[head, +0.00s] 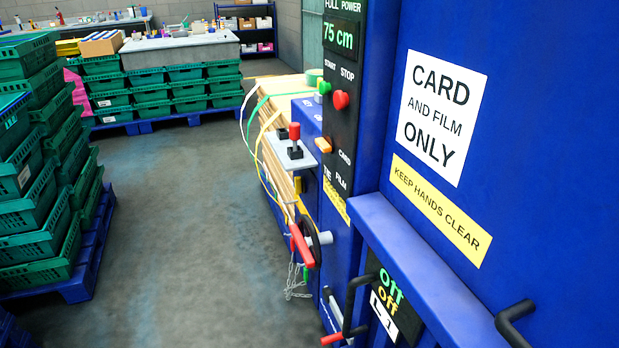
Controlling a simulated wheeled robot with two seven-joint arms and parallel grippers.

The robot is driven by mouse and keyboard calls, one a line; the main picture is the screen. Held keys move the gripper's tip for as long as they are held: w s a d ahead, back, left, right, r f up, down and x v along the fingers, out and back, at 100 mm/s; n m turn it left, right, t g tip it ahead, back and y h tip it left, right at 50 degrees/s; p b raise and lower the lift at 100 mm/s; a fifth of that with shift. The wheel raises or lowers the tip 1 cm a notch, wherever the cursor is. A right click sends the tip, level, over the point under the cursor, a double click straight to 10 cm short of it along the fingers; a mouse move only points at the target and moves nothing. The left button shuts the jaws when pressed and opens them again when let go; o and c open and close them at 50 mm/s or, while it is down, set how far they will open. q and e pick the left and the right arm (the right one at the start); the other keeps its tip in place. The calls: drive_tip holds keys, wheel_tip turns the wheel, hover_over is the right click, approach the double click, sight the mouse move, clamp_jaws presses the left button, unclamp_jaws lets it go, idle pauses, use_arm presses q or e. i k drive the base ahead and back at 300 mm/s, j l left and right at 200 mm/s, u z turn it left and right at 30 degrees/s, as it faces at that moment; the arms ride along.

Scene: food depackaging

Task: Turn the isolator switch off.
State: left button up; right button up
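A blue machine (560,180) fills the right side of the head view. A red handle (301,246) on a round black disc sticks out from its side, tilted, with a chain hanging below. Lower down, a black panel marked "on" in green and "off" in yellow (390,288) is partly hidden behind a bent black bar (352,305). A second red-ended lever (332,339) shows at the bottom edge. I cannot tell for certain which of these handles is the isolator switch, nor its setting. Neither gripper is in view.
A control strip with a green start button, a red stop button (341,99) and a "75 cm" display (340,37) stands above. A blue ledge (430,270) juts out. Green crates (40,210) are stacked at left. Grey floor (190,230) between is clear.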

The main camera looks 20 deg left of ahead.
sight(300, 184)
drive_tip(key=i+j, duration=0.15)
drive_tip(key=j, duration=0.25)
drive_tip(key=i+j+z, duration=0.15)
drive_tip(key=j, duration=0.3)
drive_tip(key=i+j, duration=0.15)
drive_tip(key=j, duration=0.25)
drive_tip(key=i+j+z, duration=0.1)
drive_tip(key=j, duration=0.35)
drive_tip(key=i+j, duration=0.2)
drive_tip(key=j, duration=0.25)
drive_tip(key=l+z, duration=0.05)
